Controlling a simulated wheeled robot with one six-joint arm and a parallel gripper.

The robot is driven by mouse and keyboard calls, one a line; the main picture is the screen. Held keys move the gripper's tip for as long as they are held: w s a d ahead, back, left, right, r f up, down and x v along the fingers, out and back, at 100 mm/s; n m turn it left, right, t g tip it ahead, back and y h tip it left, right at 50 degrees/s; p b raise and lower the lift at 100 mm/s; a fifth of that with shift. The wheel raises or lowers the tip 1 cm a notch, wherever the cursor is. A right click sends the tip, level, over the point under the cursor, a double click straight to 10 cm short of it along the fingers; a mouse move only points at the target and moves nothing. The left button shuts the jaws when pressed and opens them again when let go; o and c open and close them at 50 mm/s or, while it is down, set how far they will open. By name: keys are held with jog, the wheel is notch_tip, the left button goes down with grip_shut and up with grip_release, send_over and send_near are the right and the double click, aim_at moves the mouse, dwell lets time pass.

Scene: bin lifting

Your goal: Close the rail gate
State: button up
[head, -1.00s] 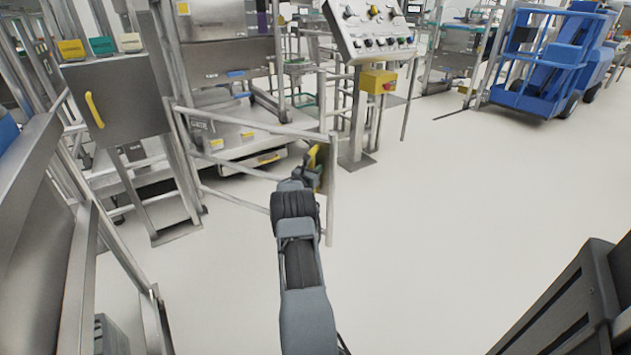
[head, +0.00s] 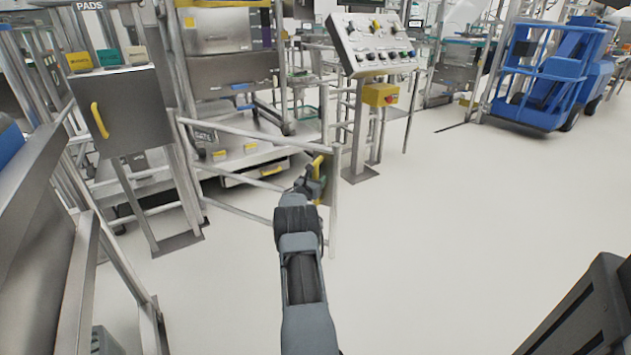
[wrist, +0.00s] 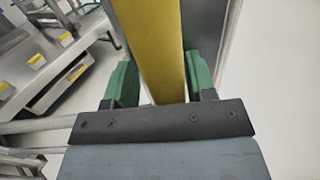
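The rail gate (head: 262,133) is a light-metal frame of tubes in the middle of the head view. It stands out at an angle from a post on the left, and its free end is an upright tube near the console. A yellow handle (head: 318,166) is on that free end. My gripper (head: 315,180) is at the handle. In the wrist view the yellow handle (wrist: 153,45) runs between the green fingers of my gripper (wrist: 161,75), which appear to press on both its sides. The handle's lower part is hidden behind my gripper.
A control console (head: 375,45) with a yellow stop box stands just beyond the gate's free end. A grey cabinet (head: 122,105) is at left, and metal rails (head: 45,190) line the near left. A blue lift vehicle (head: 550,75) is at the far right. The floor (head: 455,220) at right is clear.

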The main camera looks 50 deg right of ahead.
jog(key=shift+s+a, duration=0.25)
jog(key=shift+a, duration=0.2)
jog(key=s+a+p, duration=0.1)
jog(key=a+p, duration=0.3)
jog(key=a, duration=0.8)
jog(key=shift+s+a, duration=0.2)
jog(key=shift+a, duration=0.2)
jog(key=shift+c, duration=0.5)
